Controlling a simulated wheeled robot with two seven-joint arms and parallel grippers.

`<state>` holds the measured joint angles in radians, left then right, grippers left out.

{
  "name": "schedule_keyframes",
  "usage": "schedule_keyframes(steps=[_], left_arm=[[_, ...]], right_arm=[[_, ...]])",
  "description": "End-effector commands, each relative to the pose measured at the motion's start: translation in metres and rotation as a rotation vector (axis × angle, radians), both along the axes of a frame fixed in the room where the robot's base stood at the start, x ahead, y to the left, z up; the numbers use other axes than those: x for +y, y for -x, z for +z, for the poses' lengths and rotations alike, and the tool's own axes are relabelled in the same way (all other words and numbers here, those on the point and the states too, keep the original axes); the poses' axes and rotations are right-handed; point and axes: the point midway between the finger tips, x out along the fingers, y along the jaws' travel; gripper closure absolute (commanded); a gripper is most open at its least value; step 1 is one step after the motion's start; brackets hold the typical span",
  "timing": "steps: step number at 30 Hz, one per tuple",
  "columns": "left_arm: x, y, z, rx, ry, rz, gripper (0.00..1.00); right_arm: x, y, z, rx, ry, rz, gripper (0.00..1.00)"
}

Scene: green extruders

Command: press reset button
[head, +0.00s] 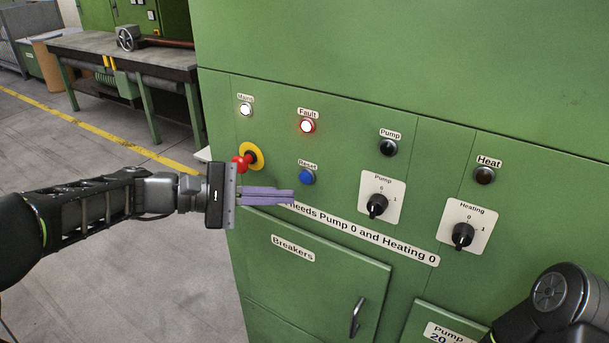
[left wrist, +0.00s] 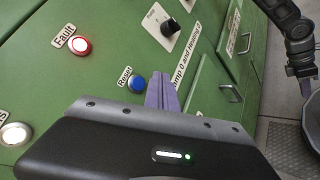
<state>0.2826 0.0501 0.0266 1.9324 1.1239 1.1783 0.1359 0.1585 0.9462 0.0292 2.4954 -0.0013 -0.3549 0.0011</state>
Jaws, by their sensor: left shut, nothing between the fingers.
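The blue Reset button (head: 307,177) sits on the green cabinet front, below the lit Fault lamp (head: 307,126). It also shows in the left wrist view (left wrist: 136,84). My left gripper (head: 291,197) is shut and empty, its purple fingers pointing at the panel. In the head view the tips appear just below and left of the button; in the left wrist view the fingers (left wrist: 162,90) lie just right of it. I cannot tell whether they touch the panel. My right gripper (left wrist: 303,72) shows small at the upper right of the left wrist view; its jaws are unclear.
A red emergency stop (head: 241,163) on a yellow base is close above my left gripper. Pump (head: 377,205) and Heating (head: 462,235) knobs are to the right. The Breakers door handle (head: 357,316) sticks out below. The Main lamp (head: 245,109) glows white.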

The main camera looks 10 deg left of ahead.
Motion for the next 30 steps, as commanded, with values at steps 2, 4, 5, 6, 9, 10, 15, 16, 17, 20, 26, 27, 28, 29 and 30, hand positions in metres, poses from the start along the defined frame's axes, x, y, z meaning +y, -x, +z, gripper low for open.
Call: schedule_keyframes(steps=[2,4,5,6,9,10,15,16,17,20,26,27,28,29,30], left_arm=[[-0.004,-0.009,0.000,0.000,0.000,-0.002,1.00],[-0.007,-0.016,0.000,0.000,-0.001,-0.002,1.00],[-0.008,-0.019,0.000,0.000,-0.001,-0.002,1.00],[-0.009,-0.021,0.000,0.000,-0.001,-0.002,1.00],[-0.010,-0.026,0.000,-0.001,0.000,0.000,1.00],[-0.011,-0.027,0.000,-0.001,0.000,0.000,1.00],[-0.011,-0.029,0.000,-0.001,-0.001,0.001,1.00],[-0.011,-0.029,0.000,-0.001,-0.001,0.001,1.00],[-0.011,-0.029,0.000,-0.001,-0.001,0.001,1.00],[-0.011,-0.028,0.000,-0.001,-0.001,0.001,1.00],[-0.011,-0.028,0.000,-0.001,0.000,0.000,1.00],[-0.011,-0.028,0.000,-0.001,-0.001,0.001,1.00],[-0.011,-0.028,0.000,-0.001,0.000,0.000,1.00],[-0.011,-0.028,0.000,-0.001,0.000,0.000,1.00],[-0.011,-0.028,0.000,-0.001,0.000,0.000,1.00]], right_arm=[[0.000,0.000,0.002,0.000,0.000,0.000,1.00],[0.000,0.000,0.003,0.000,0.000,0.000,1.00],[0.000,0.000,0.003,0.000,0.000,0.000,1.00],[0.000,0.000,0.003,0.000,0.000,0.000,1.00],[0.000,0.000,0.004,0.000,0.000,0.000,1.00],[0.000,0.000,0.004,0.000,0.000,0.000,1.00],[0.000,0.000,0.004,0.000,0.000,0.000,1.00],[0.000,0.000,0.004,0.000,0.000,0.000,1.00],[0.000,0.000,0.004,0.001,0.000,0.000,1.00],[0.000,0.000,0.004,0.001,0.000,0.000,1.00],[0.000,0.000,0.004,0.000,0.000,0.000,1.00],[0.000,0.000,0.004,0.000,0.000,0.000,1.00],[0.000,0.000,0.004,0.000,0.000,0.000,1.00],[0.000,0.000,0.004,0.000,0.000,0.000,1.00],[0.000,0.000,0.004,0.000,0.000,0.000,1.00]])
